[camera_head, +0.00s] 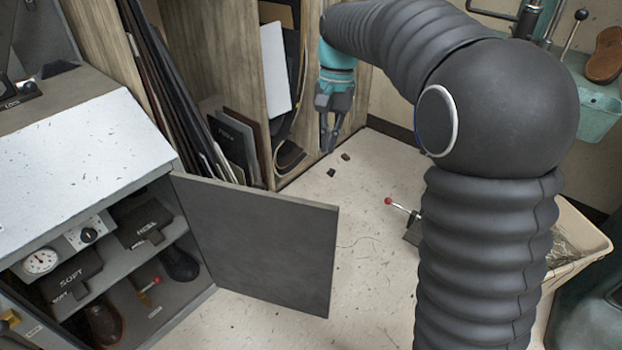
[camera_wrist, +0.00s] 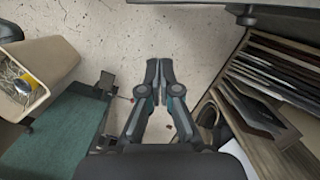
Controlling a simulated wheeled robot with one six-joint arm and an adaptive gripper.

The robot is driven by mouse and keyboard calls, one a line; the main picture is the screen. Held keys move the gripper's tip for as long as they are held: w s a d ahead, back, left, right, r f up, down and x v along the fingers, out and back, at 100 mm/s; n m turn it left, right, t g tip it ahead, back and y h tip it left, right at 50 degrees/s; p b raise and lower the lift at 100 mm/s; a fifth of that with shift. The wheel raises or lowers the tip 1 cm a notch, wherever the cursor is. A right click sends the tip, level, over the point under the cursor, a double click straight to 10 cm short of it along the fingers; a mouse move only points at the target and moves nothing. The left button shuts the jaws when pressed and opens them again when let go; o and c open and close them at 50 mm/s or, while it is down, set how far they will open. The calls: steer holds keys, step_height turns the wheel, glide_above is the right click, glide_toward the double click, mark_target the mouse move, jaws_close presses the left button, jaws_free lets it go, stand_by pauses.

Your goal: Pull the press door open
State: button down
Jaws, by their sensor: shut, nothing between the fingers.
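The press door (camera_head: 255,240) is a flat dark grey panel at the lower left of the head view. It stands swung out from the press cabinet (camera_head: 80,160), and the shelves inside are exposed. My gripper (camera_head: 328,148) is beyond the door, above the floor near the wooden rack, with its fingers pointing down. It is apart from the door and empty. In the wrist view its two fingers (camera_wrist: 160,66) are together over bare floor. A dark edge crosses the top of that view; I cannot tell whether it is the door.
The cabinet holds a gauge (camera_head: 40,261), dark blocks and shoes. A wooden rack (camera_head: 225,60) with sheets stands behind. A red-knobbed lever (camera_head: 389,201) and a cream bin (camera_head: 580,245) are at the right; the bin also shows in the wrist view (camera_wrist: 45,50). Floor between is mostly clear.

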steer(key=s+a+f, duration=0.2)
steer(key=f, duration=0.3)
steer(key=s+a+f+g+b, duration=0.1)
steer(key=s+a+f, duration=0.1)
steer(key=f, duration=0.4)
stand_by(0.4)
steer(key=shift+d, duration=0.1)
